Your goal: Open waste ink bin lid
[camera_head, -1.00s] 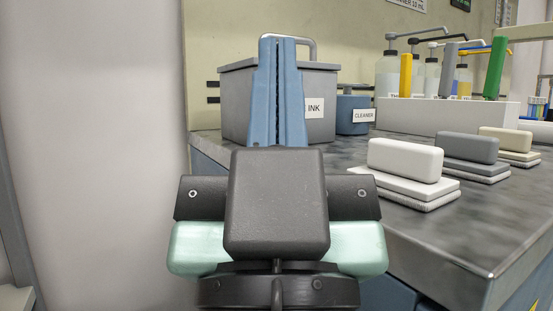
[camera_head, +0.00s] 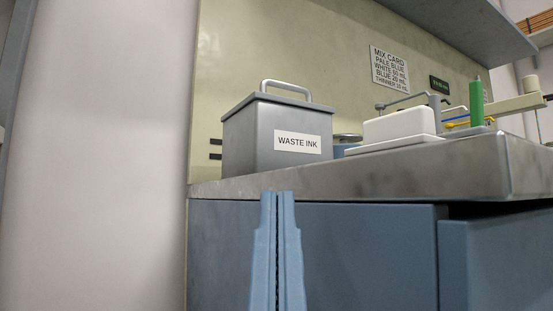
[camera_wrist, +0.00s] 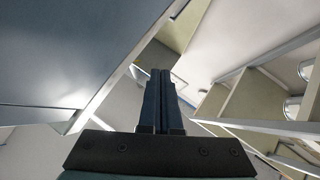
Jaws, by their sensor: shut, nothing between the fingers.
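The waste ink bin (camera_head: 250,140) is a grey box with a white "WASTE INK" label, standing at the left end of the counter in the head view. Its lid (camera_head: 275,101) lies closed on top and carries a silver arched handle (camera_head: 287,86). My gripper (camera_head: 278,195) shows as two blue fingers pressed together, below and in front of the bin, before the counter's front edge. It is empty and apart from the bin. In the wrist view the dark fingers (camera_wrist: 160,75) also sit side by side. I cannot make out the bin there.
The grey counter (camera_head: 400,178) has blue cabinets (camera_head: 370,250) under its front edge. A white block on a pad (camera_head: 400,128), a green bottle (camera_head: 476,103) and pump levers stand to the right. A shelf (camera_head: 470,25) hangs above right. A pale wall or column (camera_head: 100,150) is at the left.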

